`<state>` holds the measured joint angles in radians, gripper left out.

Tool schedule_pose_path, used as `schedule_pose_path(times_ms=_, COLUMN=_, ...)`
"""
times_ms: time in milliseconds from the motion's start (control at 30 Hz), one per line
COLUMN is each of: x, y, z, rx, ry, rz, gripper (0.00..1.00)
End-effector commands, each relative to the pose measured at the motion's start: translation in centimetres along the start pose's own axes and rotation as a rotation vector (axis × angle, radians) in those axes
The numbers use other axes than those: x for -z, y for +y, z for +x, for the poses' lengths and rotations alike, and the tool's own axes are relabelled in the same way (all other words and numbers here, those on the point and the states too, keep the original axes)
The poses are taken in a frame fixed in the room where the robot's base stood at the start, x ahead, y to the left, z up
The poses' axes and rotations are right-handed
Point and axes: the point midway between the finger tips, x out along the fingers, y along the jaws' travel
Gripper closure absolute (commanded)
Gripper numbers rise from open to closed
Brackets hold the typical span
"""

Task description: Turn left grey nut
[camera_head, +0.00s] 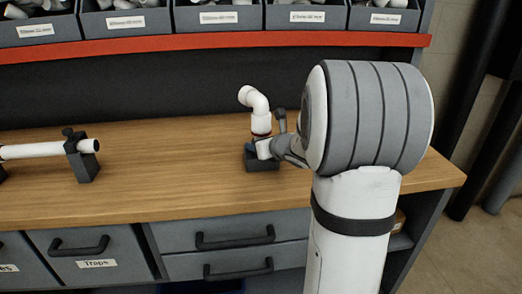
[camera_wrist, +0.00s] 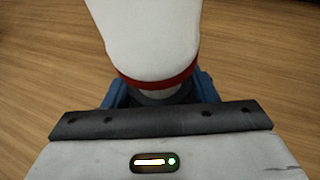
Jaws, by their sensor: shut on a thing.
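A white pipe elbow (camera_head: 258,104) stands upright in a dark block (camera_head: 258,162) on the workbench, with a red ring (camera_head: 261,135) low on it. My gripper (camera_head: 256,147) is at the base of this fitting, just below the red ring. The wrist view shows the white elbow (camera_wrist: 150,40) and the red ring (camera_wrist: 158,84) close up. My gripper's blue fingers (camera_wrist: 160,94) are on both sides of a dark grey part, seemingly the grey nut (camera_wrist: 162,97), and shut on it. Most of the nut is hidden by the elbow and the gripper body.
A white pipe (camera_head: 40,151) lies in a dark clamp stand (camera_head: 83,160) at the left of the wooden bench (camera_head: 170,190). Grey bins (camera_head: 120,20) of fittings sit above a red shelf edge (camera_head: 150,47). Drawers (camera_head: 215,235) are below. The bench between is clear.

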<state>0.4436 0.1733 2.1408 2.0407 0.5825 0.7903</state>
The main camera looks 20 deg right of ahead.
Motion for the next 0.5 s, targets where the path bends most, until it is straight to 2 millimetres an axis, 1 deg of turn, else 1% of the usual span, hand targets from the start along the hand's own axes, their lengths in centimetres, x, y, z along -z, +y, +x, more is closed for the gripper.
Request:
schedule_pose_path(times_ms=400, x=0.04, y=-0.05, z=-0.02, rx=0.010, ry=0.002, rz=0.004, gripper=0.71)
schedule_pose_path(times_ms=433, x=0.04, y=-0.05, z=-0.02, rx=0.010, ry=0.002, rz=0.004, gripper=0.46)
schedule_pose_path(times_ms=500, x=0.04, y=-0.05, z=-0.02, rx=0.010, ry=0.002, rz=0.004, gripper=0.41)
